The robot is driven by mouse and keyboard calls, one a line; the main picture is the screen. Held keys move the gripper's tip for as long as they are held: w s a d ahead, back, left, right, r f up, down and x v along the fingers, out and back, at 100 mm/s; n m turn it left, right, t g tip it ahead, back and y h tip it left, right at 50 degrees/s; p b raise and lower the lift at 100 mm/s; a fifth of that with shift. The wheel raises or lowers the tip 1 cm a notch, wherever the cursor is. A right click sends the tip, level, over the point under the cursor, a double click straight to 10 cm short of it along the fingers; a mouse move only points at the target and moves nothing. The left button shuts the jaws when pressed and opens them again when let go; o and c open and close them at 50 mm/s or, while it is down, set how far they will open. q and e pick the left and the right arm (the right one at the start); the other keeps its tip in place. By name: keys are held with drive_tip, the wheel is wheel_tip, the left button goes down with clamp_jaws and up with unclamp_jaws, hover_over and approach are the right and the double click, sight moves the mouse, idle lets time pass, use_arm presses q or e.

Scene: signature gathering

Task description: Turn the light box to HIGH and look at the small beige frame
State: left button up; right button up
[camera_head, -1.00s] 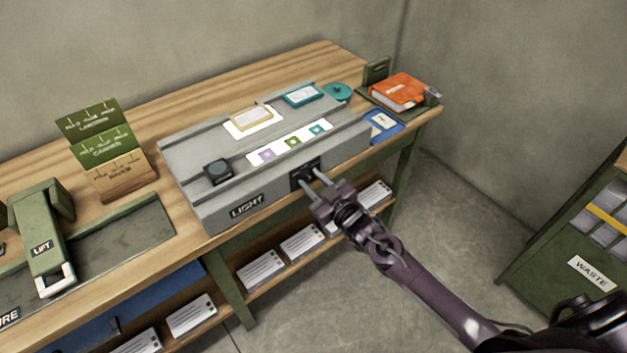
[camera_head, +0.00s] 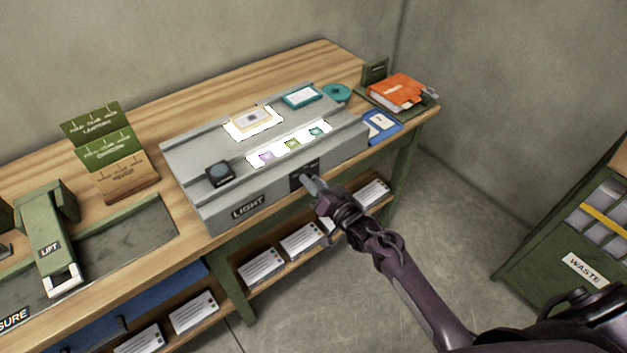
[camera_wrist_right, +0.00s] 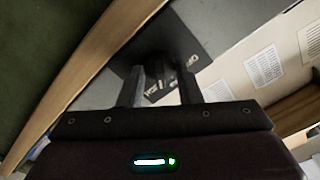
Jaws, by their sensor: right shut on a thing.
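The grey light box (camera_head: 222,162) sits on the wooden bench with a LIGHT label on its front. Its two white panels glow brightly. The small beige frame (camera_head: 236,123) lies on the upper lit panel, with a small grey mark in its middle. My right gripper (camera_head: 308,181) is at the box's front, shut on the dark switch knob. The black switch plate (camera_head: 296,184) is partly hidden behind the fingers. My left gripper is not in view.
A blue card (camera_head: 381,125) and an orange book (camera_head: 399,89) are at right. A green LIFT device (camera_head: 50,240) stands left.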

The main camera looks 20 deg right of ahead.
drive_tip(key=shift+m+p, duration=0.3)
drive_tip(key=shift+m, duration=0.9)
drive_tip(key=shift+f, duration=0.1)
drive_tip(key=o, duration=0.9)
drive_tip(key=shift+o, duration=0.2)
drive_tip(key=v, duration=0.7)
drive_tip(key=shift+s+b, duration=0.35)
drive_tip(key=shift+d, duration=0.1)
